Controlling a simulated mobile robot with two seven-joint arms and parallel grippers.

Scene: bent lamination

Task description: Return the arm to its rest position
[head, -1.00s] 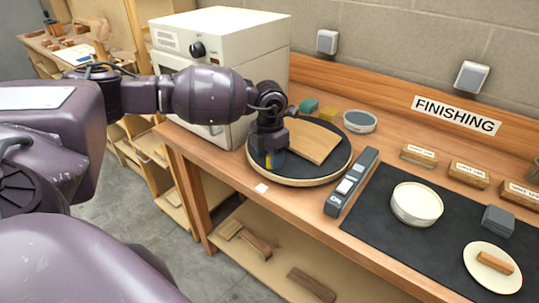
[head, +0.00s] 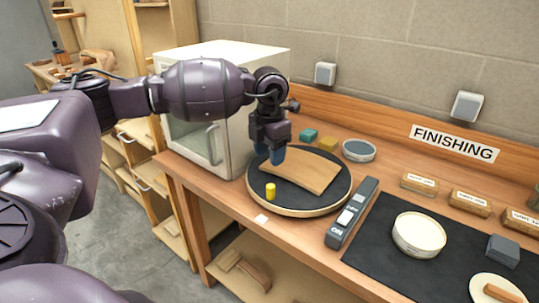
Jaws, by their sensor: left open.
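My left gripper (head: 268,157) is open, with its blue-tipped fingers pointing down above the left part of the round black-topped board. The bent wooden piece (head: 300,171) lies on the round board (head: 322,203), just right of and below the fingertips; whether they touch it I cannot tell. A small yellow peg (head: 270,191) stands on the board near its front left, clear of the fingers. My left arm reaches in from the left, in front of the white oven. My right gripper is not in view.
The white oven (head: 265,62) stands close behind my left arm. A grey switch strip (head: 352,212) lies right of the board. A dark mat (head: 380,258) holds a white bowl (head: 419,234) and a grey block (head: 503,250).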

